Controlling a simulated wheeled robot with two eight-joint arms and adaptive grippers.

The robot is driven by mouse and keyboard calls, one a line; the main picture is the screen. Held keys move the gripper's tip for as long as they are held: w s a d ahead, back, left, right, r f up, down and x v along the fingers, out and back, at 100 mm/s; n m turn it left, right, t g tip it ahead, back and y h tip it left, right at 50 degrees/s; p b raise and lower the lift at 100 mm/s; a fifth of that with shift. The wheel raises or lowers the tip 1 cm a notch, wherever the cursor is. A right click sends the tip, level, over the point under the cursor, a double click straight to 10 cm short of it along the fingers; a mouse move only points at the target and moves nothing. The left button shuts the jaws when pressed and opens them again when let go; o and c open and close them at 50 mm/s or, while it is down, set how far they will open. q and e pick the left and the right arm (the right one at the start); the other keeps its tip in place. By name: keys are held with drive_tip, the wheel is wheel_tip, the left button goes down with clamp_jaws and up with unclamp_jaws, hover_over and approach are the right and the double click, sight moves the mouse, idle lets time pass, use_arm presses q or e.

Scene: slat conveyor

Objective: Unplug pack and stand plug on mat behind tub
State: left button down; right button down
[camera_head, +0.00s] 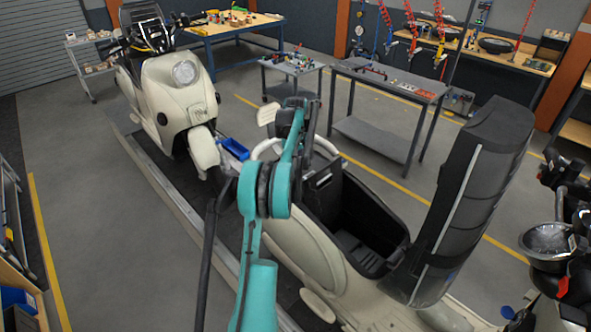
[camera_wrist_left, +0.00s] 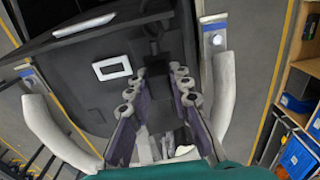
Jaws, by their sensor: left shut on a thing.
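The scooter nearest me, cream-coloured with its black seat (camera_head: 475,200) tipped up, has an open black tub (camera_head: 375,235). A dark box with a pale label, which looks like the pack (camera_head: 322,188), sits at the front of the tub. My left arm reaches over the scooter; its gripper is mostly hidden behind the arm in the head view. In the left wrist view, my left gripper (camera_wrist_left: 157,84) is shut on a dark part that looks like the plug (camera_wrist_left: 154,45). A dark surface with a white label (camera_wrist_left: 113,68) is beside it. I cannot make out the mat.
The scooter stands on a slat conveyor with a pale side rail (camera_head: 180,215). A grey metal table (camera_head: 390,85) is behind. Part of a dark vehicle (camera_head: 560,240) shows at the right.

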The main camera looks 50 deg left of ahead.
use_arm(q)
drive_tip(key=shift+f+b, duration=0.4)
drive_tip(key=shift+f, duration=0.3)
drive_tip(key=c, duration=1.3)
unclamp_jaws()
wheel_tip(320, 180, up, 12)
drive_tip(key=shift+r, duration=0.1)
drive_tip(key=shift+d, duration=0.1)
